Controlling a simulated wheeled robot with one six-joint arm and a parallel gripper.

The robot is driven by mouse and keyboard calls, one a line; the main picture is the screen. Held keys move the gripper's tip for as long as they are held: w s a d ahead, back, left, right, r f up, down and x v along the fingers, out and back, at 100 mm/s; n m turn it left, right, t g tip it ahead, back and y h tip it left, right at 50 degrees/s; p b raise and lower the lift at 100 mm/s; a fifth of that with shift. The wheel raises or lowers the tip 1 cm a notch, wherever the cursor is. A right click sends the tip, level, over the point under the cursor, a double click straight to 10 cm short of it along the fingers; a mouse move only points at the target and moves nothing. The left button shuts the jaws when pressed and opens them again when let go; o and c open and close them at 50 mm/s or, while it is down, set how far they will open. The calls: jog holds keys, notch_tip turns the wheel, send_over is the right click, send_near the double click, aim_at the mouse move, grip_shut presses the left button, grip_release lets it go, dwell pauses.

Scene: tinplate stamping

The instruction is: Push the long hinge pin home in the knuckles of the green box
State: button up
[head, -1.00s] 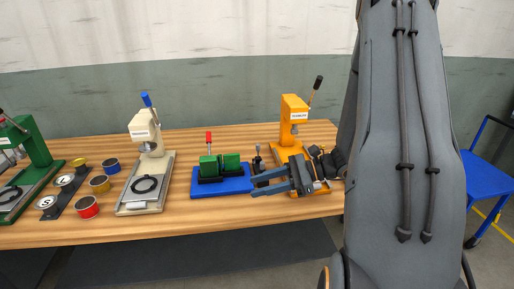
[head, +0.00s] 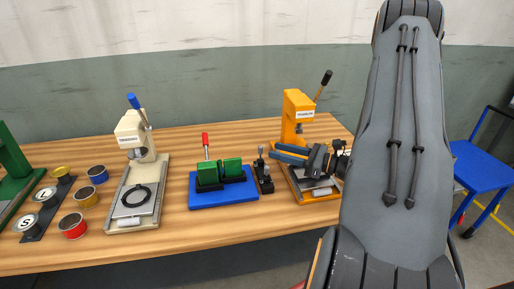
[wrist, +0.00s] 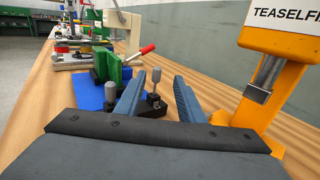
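The green box (head: 232,167) sits in black cradles on a blue base (head: 225,198), with a red-handled lever (head: 205,140) behind it. The wrist view shows part of the green box (wrist: 106,64) beyond my left finger. A small dark stand (head: 264,182) right of the base holds upright pins with grey heads; two heads show in the wrist view, one left (wrist: 110,92) and one right (wrist: 156,76). I cannot tell which pin is long. My gripper (head: 274,151) is open and empty, its fingers (wrist: 159,75) pointing toward the stand. The knuckles are too small to make out.
An orange press (head: 297,110) stands close behind and right of my gripper. A cream press (head: 136,140) and several round tins (head: 73,225) stand left. A blue cart (head: 485,170) is right of the table. The table's front strip is clear.

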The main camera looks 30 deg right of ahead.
aim_at(261, 153)
jog(key=shift+a+f+p+x, duration=0.15)
jog(key=shift+p+x, duration=0.7)
jog(key=shift+x, duration=1)
jog(key=shift+a+f+p+x, duration=0.1)
jog(key=shift+f+p+x, duration=0.15)
jog(key=shift+p+x, duration=1.1)
jog(key=shift+w+a+b, duration=0.2)
jog(key=shift+a+b, duration=0.05)
jog(key=shift+b, duration=0.3)
grip_shut()
